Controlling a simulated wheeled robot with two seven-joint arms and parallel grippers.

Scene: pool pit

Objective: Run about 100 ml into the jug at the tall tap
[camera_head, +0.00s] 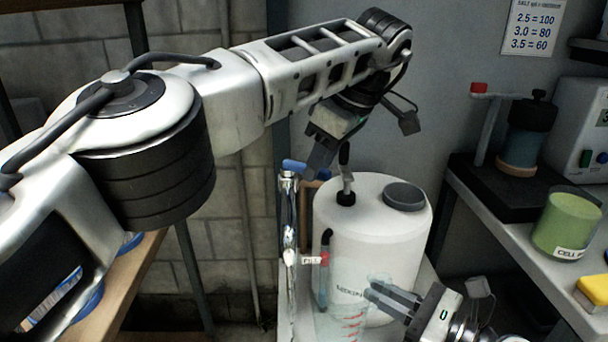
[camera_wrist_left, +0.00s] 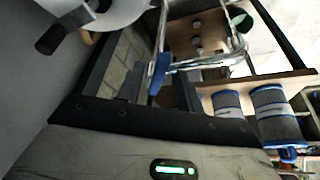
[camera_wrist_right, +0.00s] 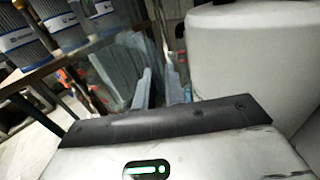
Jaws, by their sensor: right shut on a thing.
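The tall tap (camera_head: 288,225) is a chrome pipe with a blue lever (camera_head: 294,165) on top, left of the white drum. My left gripper (camera_head: 317,165) points down just right of the lever. In the left wrist view the blue lever (camera_wrist_left: 160,72) shows between its open fingers; I cannot tell whether they touch it. The clear jug (camera_head: 345,324) with red marks is low in front of the drum, partly cut off by the picture's edge. My right gripper (camera_head: 377,289) is shut on the jug from the right. The jug also shows in the right wrist view (camera_wrist_right: 112,70). I cannot tell its water level.
The white drum (camera_head: 375,235) with a dark cap stands close behind the jug. A small FILL label (camera_head: 311,260) hangs by the tap. A counter on the right holds a green tub (camera_head: 567,222) and a yellow sponge (camera_head: 594,292). Blue-banded filter cartridges (camera_wrist_left: 275,105) stand on a wooden shelf.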

